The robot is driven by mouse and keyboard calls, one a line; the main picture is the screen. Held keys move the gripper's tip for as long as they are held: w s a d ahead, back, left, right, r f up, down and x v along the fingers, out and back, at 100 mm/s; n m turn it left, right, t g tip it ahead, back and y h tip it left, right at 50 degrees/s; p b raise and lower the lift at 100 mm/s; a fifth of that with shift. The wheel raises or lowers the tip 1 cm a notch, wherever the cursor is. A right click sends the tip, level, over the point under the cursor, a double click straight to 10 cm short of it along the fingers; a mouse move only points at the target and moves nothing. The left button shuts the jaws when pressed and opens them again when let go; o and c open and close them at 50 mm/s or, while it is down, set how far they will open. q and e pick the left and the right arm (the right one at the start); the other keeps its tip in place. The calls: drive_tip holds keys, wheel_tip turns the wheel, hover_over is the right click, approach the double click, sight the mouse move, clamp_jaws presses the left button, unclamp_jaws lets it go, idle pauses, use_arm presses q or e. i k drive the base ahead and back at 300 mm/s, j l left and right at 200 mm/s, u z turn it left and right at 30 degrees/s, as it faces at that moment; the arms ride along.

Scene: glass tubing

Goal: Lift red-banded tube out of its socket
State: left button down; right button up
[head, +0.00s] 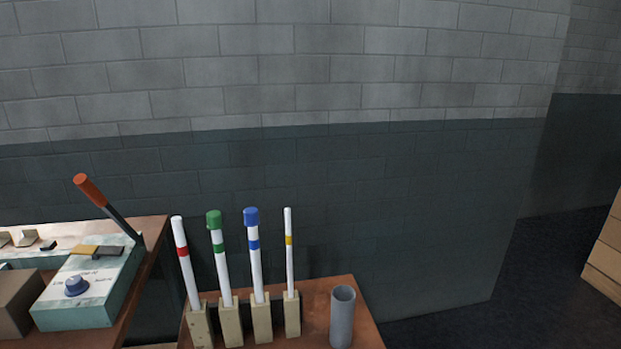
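The red-banded tube (187,270) is a white tube with a red band near its upper part. It stands in a pale wooden socket block (200,329) at the left end of a row and leans slightly to the left. Its top has no coloured cap, and its lower end is hidden in the block. Neither of my grippers is in the head view.
Beside it stand a green-capped tube (222,270), a blue-capped tube (256,268) and a thinner yellow-banded tube (289,262), each in a block. A grey cylinder (342,318) stands right on the brown table (316,289). A control box (90,290) with a lever (110,208) is left.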

sight(177, 229)
drive_tip(key=j, duration=0.85)
drive_tip(key=k+j, duration=0.1)
drive_tip(key=j, duration=0.75)
drive_tip(key=i+z, duration=0.05)
